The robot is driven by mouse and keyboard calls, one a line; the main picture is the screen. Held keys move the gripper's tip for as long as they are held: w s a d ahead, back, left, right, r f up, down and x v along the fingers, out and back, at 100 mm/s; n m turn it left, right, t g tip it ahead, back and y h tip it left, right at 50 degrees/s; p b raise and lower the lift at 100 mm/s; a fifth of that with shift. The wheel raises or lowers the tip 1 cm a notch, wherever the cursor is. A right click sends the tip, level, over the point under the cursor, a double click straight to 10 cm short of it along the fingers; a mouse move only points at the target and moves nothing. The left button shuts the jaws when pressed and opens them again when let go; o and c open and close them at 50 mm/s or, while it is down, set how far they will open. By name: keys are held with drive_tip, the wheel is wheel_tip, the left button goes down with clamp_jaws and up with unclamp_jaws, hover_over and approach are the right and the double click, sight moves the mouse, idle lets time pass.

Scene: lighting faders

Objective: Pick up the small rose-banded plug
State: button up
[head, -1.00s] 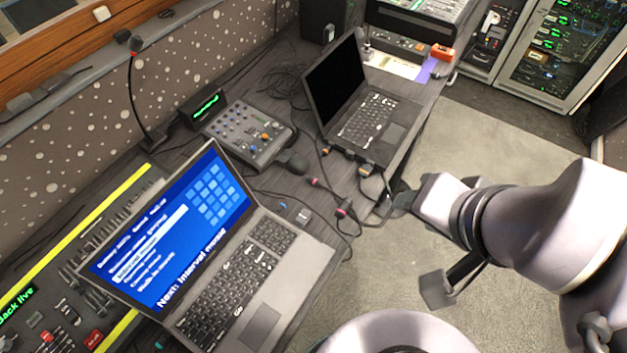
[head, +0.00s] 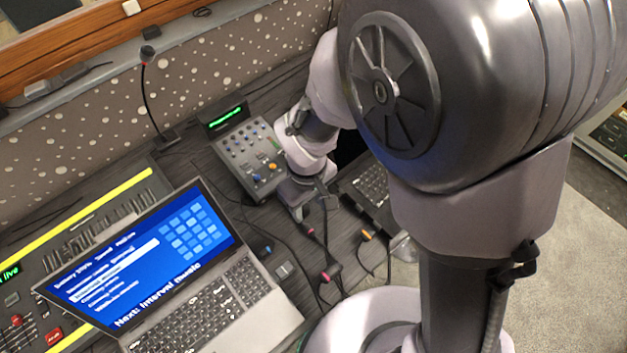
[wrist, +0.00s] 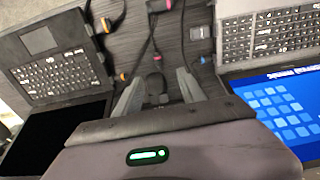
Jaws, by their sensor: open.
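Two dark plugs with pink bands lie on the desk between the laptops; I cannot tell which is the small rose-banded plug. One pink-banded plug (head: 310,232) lies nearer my gripper (head: 298,208), and shows just beyond the fingertips in the wrist view (wrist: 157,57). The other pink-banded plug (head: 331,272) lies closer to the front edge, at the top of the wrist view (wrist: 167,5). My gripper points down with open fingers (wrist: 160,75). A black plug (wrist: 154,86) appears between them, not visibly gripped.
An orange-banded plug (head: 367,236), a blue-banded plug (head: 267,250) and loose cables lie nearby. The blue-screen laptop (head: 165,260) stands left, a dark laptop (wrist: 55,75) on the other side. A small mixer (head: 248,155) stands behind. My arm hides much of the right side.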

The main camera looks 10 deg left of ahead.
drive_tip(key=b, duration=0.5)
hover_over(310, 230)
drive_tip(key=f, duration=1.1)
drive_tip(key=shift+s+f, duration=0.15)
drive_tip(key=shift+s, duration=0.25)
drive_tip(key=f+b, duration=0.1)
drive_tip(key=f, duration=0.2)
drive_tip(key=w+f+b, duration=0.1)
drive_tip(key=f, duration=0.1)
drive_tip(key=shift+f+b, duration=0.3)
drive_tip(key=shift+f, duration=0.05)
drive_tip(key=shift+r, duration=0.2)
drive_tip(key=shift+c, duration=0.2)
clamp_jaws()
